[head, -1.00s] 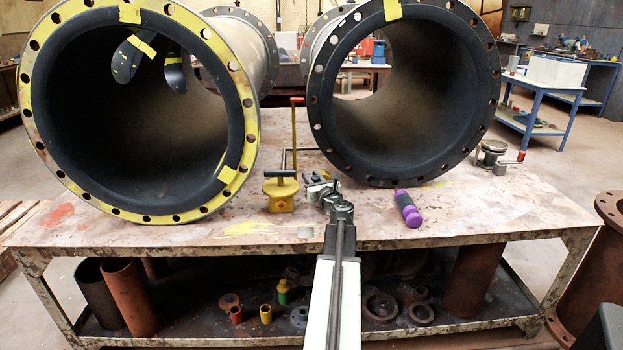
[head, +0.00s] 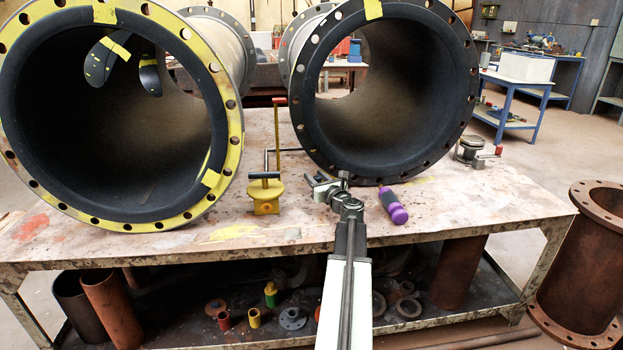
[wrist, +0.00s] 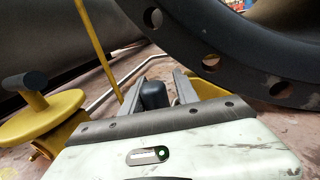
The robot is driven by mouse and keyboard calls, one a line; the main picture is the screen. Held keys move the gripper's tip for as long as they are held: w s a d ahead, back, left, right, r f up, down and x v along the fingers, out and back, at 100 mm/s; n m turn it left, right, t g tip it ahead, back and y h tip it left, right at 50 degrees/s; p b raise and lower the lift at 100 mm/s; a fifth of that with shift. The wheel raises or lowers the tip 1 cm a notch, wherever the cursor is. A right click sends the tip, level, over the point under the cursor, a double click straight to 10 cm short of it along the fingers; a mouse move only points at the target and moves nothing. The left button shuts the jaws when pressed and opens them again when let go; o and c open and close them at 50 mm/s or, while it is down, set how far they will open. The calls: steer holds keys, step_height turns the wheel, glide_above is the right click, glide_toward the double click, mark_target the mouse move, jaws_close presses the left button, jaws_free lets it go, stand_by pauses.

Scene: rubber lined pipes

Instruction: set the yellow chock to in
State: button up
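My gripper (head: 328,188) is low over the table, in front of the right pipe. In the wrist view its two fingers (wrist: 160,92) are apart, with a dark rounded knob (wrist: 153,95) between them; I cannot tell whether they touch it. A yellow piece (wrist: 206,84) shows beside the right finger, below the pipe flange. It may be the yellow chock carrying this knob, but the fingers hide most of it. In the head view my gripper hides that spot. A separate yellow device with a black T-handle (head: 265,193) stands left of my gripper, also in the wrist view (wrist: 40,115).
The large right pipe (head: 463,120) and the yellow-flanged left pipe (head: 232,130) rest on the table (head: 480,225). A yellow lever (head: 277,135) stands between them. A purple cylinder (head: 393,205) lies right of my gripper. The table's front right is clear.

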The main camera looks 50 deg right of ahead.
steer(key=shift+s+d, duration=0.15)
steer(key=shift+s, duration=0.05)
steer(key=shift+s+a, duration=0.35)
steer(key=v, duration=0.6)
steer(key=shift+s+a, duration=0.25)
steer(key=shift+s, duration=0.05)
steer(key=shift+f, duration=0.1)
